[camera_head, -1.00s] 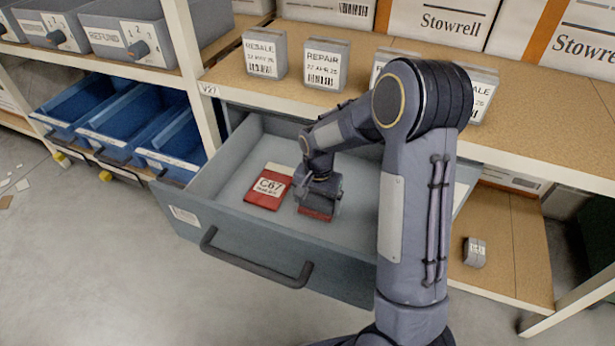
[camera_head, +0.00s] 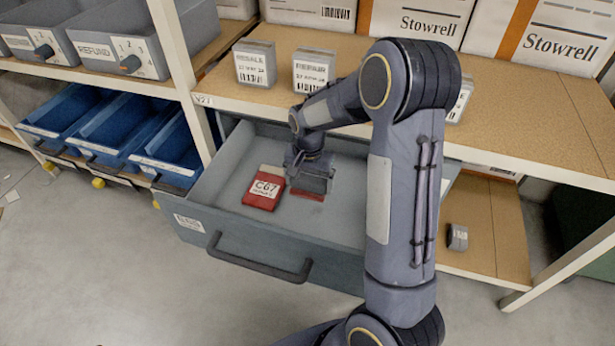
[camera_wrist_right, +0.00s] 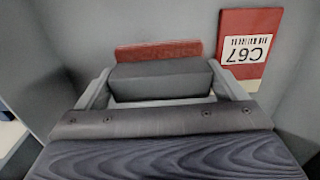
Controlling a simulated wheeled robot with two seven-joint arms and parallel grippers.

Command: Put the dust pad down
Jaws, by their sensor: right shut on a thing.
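The dust pad (camera_head: 316,184) is a dark grey block with a red underside, inside the open grey drawer (camera_head: 340,228). My right gripper (camera_head: 310,170) is shut on its grey block and points down. In the right wrist view the grey block (camera_wrist_right: 160,78) sits between the two fingers, with the red strip (camera_wrist_right: 158,51) beyond it. The pad is low over the drawer floor, just right of a red C67 item; whether it touches the floor I cannot tell. My left gripper is not in view.
The flat red item labelled C67 (camera_head: 264,189) lies in the drawer. The drawer floor in front of the pad is bare. Grey labelled blocks (camera_head: 254,64) stand on the shelf above. Blue bins (camera_head: 115,125) are at the left. A small grey block (camera_head: 457,237) lies on the lower shelf.

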